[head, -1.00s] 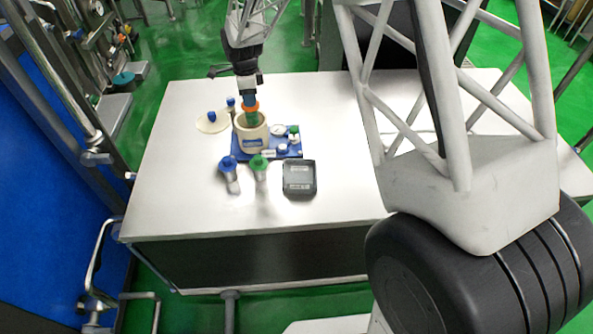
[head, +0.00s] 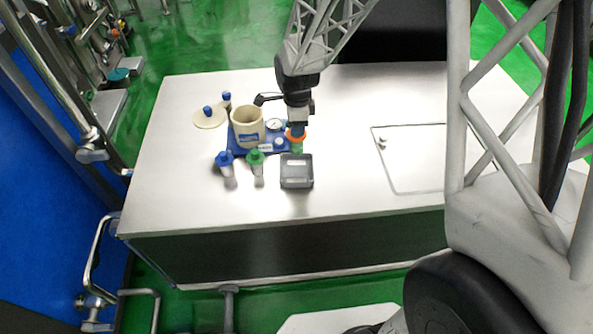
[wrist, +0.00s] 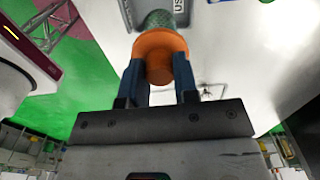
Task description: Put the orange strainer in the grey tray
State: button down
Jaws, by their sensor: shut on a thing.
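The strainer (head: 296,138) has an orange collar and a green mesh body hanging below it. In the wrist view the orange collar (wrist: 157,45) sits between my two blue fingers, with the mesh beyond it. My gripper (head: 297,129) is shut on the collar and holds the strainer roughly upright. The grey tray (head: 297,184) is a small open square box at the table's front middle, and it looks empty. The strainer appears just behind the tray's back edge in the head view. Its height above the table is hard to tell.
The cream pot (head: 246,128) stands open on a blue board (head: 234,150) left of my gripper. A blue-capped bottle (head: 226,166) and a green-capped bottle (head: 257,164) stand left of the tray. A round cream lid (head: 208,120) lies farther left. The table right of the tray is clear.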

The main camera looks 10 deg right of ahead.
aim_at(297, 149)
jog(key=shift+f, duration=0.15)
jog(key=shift+f, duration=3)
jog(key=shift+f, duration=1.85)
jog(key=shift+f, duration=0.1)
jog(key=c, duration=0.9)
grip_release()
notch_tip(297, 149, up, 12)
jog(key=shift+r, duration=0.1)
